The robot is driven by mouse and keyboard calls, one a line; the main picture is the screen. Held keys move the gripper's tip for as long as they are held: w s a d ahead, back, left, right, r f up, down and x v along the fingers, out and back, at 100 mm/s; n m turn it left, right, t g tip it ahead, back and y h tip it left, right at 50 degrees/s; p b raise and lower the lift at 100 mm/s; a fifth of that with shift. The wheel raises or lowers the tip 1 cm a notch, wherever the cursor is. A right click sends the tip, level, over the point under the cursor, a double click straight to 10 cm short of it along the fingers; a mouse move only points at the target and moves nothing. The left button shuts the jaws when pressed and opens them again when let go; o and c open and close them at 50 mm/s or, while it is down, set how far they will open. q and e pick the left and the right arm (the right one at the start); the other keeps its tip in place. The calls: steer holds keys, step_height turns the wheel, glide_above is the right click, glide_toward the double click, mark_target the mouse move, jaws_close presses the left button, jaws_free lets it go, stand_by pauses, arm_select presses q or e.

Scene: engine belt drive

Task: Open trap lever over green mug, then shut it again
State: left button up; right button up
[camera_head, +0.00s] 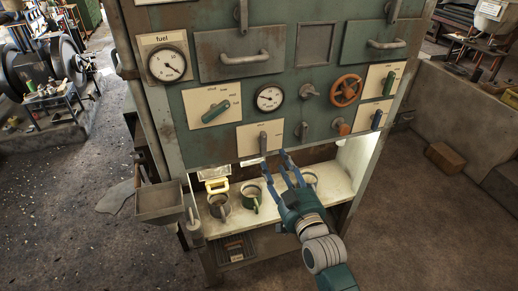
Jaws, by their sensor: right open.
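The green mug (249,192) appears to be the middle one on the pale shelf, in shadow under the panel. Above it, a small grey lever (263,142) hangs down on a pale label plate (245,139) at the panel's lower edge. My right gripper (279,166) is open and empty, just below and to the right of that lever and apart from it. Its fingers point up toward the panel and it stands in front of the shelf, to the right of the green mug. It partly covers another mug (311,178). My left gripper is out of view.
A grey mug (219,208) stands left of the green one, by a yellow frame (217,187). A metal tray (160,199) juts out at the left. A brown block (445,158) lies right.

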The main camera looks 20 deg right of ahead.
mark_target(266, 142)
steer(key=w+p, duration=0.2)
steer(key=w, duration=0.7)
steer(key=shift+w, duration=0.4)
steer(key=shift+w+f, duration=0.1)
steer(key=shift+w, duration=0.5)
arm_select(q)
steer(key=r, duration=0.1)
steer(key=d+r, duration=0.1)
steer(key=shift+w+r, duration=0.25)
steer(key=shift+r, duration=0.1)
arm_select(e)
jaws_close()
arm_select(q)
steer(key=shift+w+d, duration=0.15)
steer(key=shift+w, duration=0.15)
